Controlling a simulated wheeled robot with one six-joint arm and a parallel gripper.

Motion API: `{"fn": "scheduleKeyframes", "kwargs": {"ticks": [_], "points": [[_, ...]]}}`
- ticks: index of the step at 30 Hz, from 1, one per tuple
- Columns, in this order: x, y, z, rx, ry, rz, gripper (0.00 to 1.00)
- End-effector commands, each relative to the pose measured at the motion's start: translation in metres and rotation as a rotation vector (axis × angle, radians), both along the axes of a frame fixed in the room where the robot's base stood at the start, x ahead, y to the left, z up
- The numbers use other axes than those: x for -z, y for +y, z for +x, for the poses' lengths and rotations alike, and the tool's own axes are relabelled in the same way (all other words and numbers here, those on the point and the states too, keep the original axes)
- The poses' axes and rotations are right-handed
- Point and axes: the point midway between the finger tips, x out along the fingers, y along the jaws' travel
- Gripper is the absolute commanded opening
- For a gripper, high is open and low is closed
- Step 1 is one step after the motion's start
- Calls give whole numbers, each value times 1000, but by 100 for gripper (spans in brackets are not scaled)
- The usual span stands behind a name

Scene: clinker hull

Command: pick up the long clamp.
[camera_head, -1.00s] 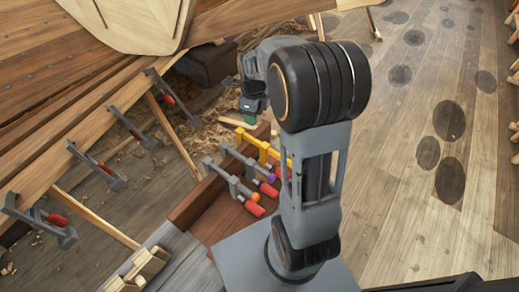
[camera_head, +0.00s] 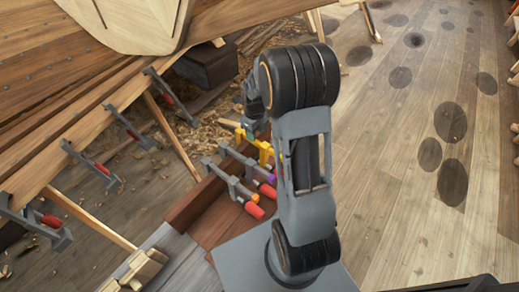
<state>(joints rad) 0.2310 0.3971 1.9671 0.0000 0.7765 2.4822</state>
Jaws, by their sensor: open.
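Three clamps lie side by side in a reddish-brown wooden box (camera_head: 191,205). The farthest is a yellow clamp (camera_head: 265,151), partly hidden behind my arm. Closer are a grey clamp with a purple collar (camera_head: 241,160) and a grey clamp with an orange collar (camera_head: 226,179), both with red handles. No label shows which is the long clamp. My gripper (camera_head: 249,132) is open, pointing down at the far end of the box, beside or just above the yellow clamp's left part. Its fingertips are small and partly hidden, and I cannot tell whether they touch it.
Several grey clamps with red handles (camera_head: 93,165) hang along the hull's plank edge (camera_head: 60,150) at left. Wooden props slant below it. A dark block (camera_head: 205,66) and shavings lie behind the box. A pale wooden piece (camera_head: 138,272) is at front left.

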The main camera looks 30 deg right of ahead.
Motion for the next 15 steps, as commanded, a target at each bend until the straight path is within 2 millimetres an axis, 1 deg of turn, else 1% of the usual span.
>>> {"fn": "scheduleKeyframes", "kwargs": {"ticks": [9,12,15], "points": [[41,2,-1,0,4,1,45],[48,2,-1,0,1,0,45],[49,2,-1,0,0,0,45]]}}
